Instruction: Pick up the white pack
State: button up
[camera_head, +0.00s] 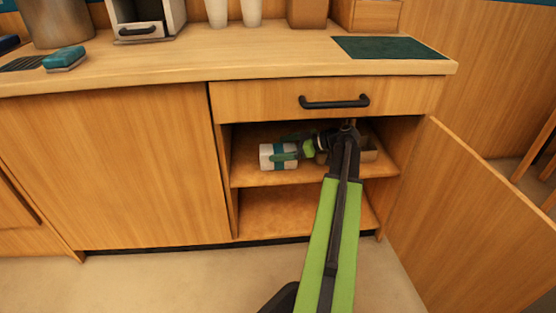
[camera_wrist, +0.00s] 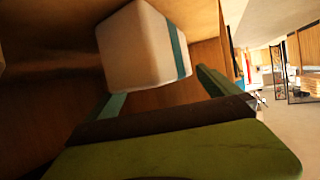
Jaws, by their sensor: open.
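The white pack (camera_head: 266,157) with a teal band stands on the upper shelf inside the open cabinet, towards the left side. In the wrist view the white pack (camera_wrist: 140,50) is large and close, just past the fingers, with its teal band on the right. My gripper (camera_head: 283,147) reaches into the cabinet from the right, and its fingers point left at the pack. In the wrist view my gripper (camera_wrist: 160,95) is open, with one finger on each side of the near end of the pack. I cannot tell whether the fingers touch it.
The cabinet door (camera_head: 480,225) stands open at the right. A closed drawer (camera_head: 270,101) is just above the opening. A brownish box (camera_head: 368,152) sits on the same shelf, partly behind my arm. The lower shelf (camera_head: 270,212) looks empty. The counter (camera_head: 180,75) overhead holds cups and a sponge.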

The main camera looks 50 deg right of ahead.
jog(key=c, duration=1.8)
jog(key=shift+r, duration=0.15)
jog(key=shift+c, duration=0.2)
